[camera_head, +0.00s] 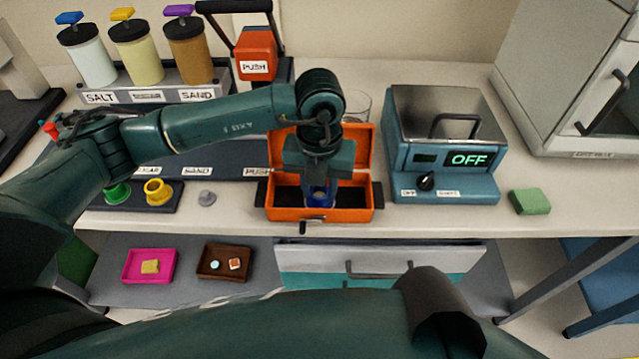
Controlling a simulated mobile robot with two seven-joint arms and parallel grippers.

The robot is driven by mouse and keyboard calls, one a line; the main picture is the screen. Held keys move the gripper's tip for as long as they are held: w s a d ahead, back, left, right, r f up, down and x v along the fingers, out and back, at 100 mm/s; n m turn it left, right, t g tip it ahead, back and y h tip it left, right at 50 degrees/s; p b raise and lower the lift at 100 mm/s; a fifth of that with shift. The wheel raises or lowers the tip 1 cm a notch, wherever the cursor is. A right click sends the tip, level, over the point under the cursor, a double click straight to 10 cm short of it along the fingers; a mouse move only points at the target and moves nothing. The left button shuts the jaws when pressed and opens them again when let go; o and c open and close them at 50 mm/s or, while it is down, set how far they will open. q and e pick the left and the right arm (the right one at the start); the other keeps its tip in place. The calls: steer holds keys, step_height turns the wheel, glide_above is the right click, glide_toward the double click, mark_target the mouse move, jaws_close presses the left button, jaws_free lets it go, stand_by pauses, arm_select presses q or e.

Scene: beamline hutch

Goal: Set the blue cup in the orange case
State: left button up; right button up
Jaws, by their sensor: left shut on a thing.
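The orange case (278,213) sits on the counter in the middle of the view with its lid (366,150) raised at the back. The blue cup (322,197) shows inside the case's outline, below my left gripper (319,188). My left gripper points down over the case and is shut on the blue cup. Its wrist hides the cup's upper part and the middle of the case. I cannot tell whether the cup touches the case floor. My right gripper is not in view.
A blue heater box (445,185) reading OFF stands right of the case, with a green sponge (529,201) beyond it. A clear glass (357,104) stands behind the lid. Yellow (158,191) and green (117,193) cups stand left. Below are pink (133,279) and brown (209,275) trays.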

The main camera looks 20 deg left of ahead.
arm_select(q)
steer(key=o, duration=1.1)
